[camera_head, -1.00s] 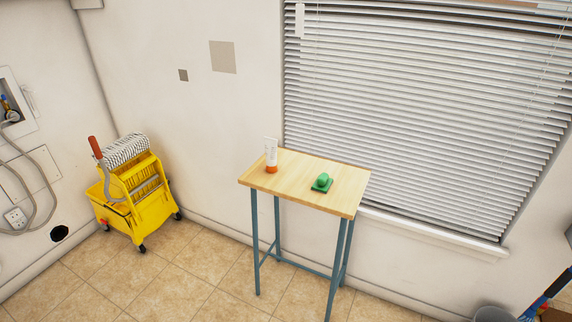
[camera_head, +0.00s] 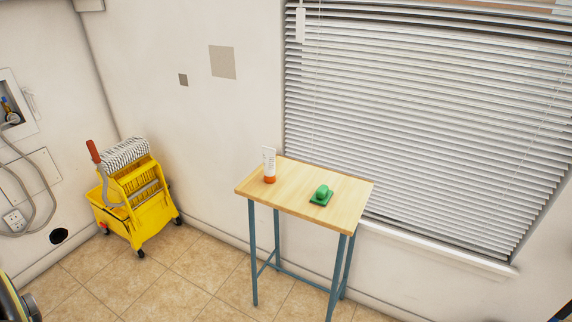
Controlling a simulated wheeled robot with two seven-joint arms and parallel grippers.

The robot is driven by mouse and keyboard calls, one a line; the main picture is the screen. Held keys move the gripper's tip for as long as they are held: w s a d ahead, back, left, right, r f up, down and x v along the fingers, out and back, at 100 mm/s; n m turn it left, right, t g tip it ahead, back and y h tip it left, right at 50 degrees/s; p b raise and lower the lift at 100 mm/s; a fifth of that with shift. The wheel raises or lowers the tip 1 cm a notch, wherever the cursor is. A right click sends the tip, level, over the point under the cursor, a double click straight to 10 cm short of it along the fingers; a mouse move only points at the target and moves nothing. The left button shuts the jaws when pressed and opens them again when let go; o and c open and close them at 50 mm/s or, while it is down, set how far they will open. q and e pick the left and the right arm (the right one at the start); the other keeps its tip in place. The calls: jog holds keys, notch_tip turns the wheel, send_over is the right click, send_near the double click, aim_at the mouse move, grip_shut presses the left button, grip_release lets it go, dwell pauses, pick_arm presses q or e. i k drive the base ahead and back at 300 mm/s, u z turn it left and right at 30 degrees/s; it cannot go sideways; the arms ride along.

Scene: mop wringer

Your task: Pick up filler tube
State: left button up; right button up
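The filler tube (camera_head: 269,166), a white tube with an orange-red cap at its bottom, stands upright on the left part of a small wooden-topped table (camera_head: 345,204). A green item on a flat dark green base (camera_head: 321,196) sits on the same table to the right of the tube, apart from it. Neither of my grippers can be made out. A dark, yellowish rounded part, probably of my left arm, shows at the bottom left corner, far from the table.
A yellow mop bucket with wringer (camera_head: 138,214) stands on the tiled floor at left, with a red-handled lever and a mop head on top. A window with blinds (camera_head: 420,120) is behind the table. Floor between bucket and table is clear.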

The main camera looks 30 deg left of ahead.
aim_at(269, 154)
jog(key=i, duration=0.8)
jog(key=u, duration=2.25)
